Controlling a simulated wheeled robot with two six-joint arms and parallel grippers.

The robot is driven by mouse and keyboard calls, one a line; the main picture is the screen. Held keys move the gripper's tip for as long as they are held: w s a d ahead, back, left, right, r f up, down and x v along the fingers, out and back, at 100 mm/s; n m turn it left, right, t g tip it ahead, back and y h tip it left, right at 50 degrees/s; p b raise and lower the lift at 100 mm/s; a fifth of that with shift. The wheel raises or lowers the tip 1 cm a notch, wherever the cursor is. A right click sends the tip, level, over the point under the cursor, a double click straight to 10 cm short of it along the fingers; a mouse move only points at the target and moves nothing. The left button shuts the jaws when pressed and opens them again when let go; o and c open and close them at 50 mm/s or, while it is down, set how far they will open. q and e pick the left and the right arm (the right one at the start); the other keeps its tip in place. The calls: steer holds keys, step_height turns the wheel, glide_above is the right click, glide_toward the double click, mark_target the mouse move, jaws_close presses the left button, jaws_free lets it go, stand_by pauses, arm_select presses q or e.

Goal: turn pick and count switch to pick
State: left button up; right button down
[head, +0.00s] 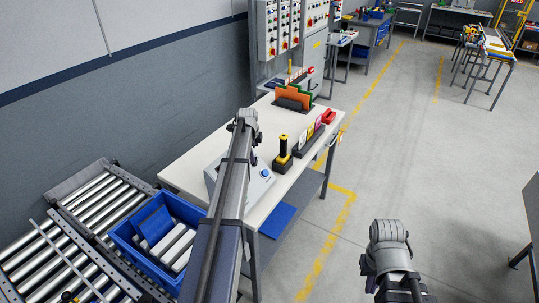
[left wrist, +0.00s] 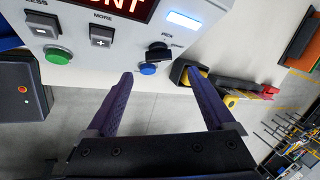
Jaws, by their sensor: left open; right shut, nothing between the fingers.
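The grey control box (head: 258,190) stands on the white workbench, partly hidden by my left arm. In the left wrist view the box (left wrist: 120,48) fills the upper left. Its red display (left wrist: 125,6) is cut off and ends in "UNT". The black pick and count switch (left wrist: 158,51) sits near the PICK label, with a blue button (left wrist: 148,69) below it. I cannot tell exactly where the knob points. My left gripper (left wrist: 159,78) is open, its purple fingers on either side of the switch in the picture, with nothing held.
A yellow and black scanner (head: 283,154) stands right of the box. An orange rack (head: 293,96) and a red item (head: 328,117) are farther back on the bench. A blue crate (head: 150,262) is on the left by the roller conveyor (head: 95,200). The floor right of the bench is clear.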

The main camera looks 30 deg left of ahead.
arm_select(q)
steer(key=shift+d, duration=0.1)
steer(key=b+x, duration=0.7)
steer(key=x, duration=0.1)
steer(key=shift+s, duration=0.1)
steer(key=shift+r, duration=0.1)
steer(key=shift+c, duration=0.3)
steer(key=c, duration=1.3)
